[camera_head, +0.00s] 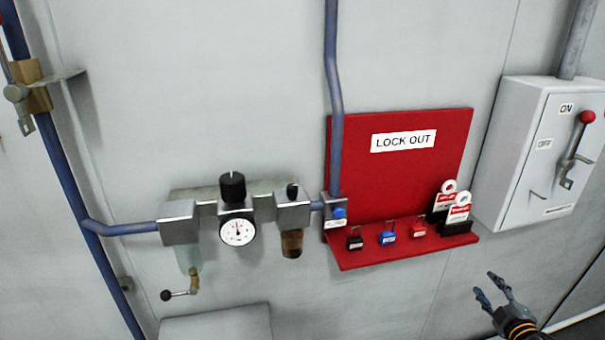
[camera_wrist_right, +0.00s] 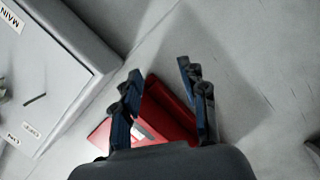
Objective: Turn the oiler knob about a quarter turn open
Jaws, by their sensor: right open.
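The air unit is on the wall at the left centre of the head view. Its right-hand block carries a small black knob (camera_head: 292,190) on top and an amber bowl (camera_head: 291,244) below, which looks like the oiler. A larger black knob (camera_head: 232,187) stands on the middle block above a round gauge (camera_head: 238,232). My right gripper (camera_head: 484,282) is open and empty at the lower right, well to the right of the oiler and below it. Its spread fingers also show in the right wrist view (camera_wrist_right: 160,68). My left gripper is not in view.
A red lock-out board (camera_head: 355,160) with padlocks and tags on its ledge stands between the oiler and my right gripper. A blue pipe (camera_head: 334,100) runs down just right of the oiler to a blue-buttoned valve (camera_head: 339,212). A switch box (camera_head: 518,160) is at the right.

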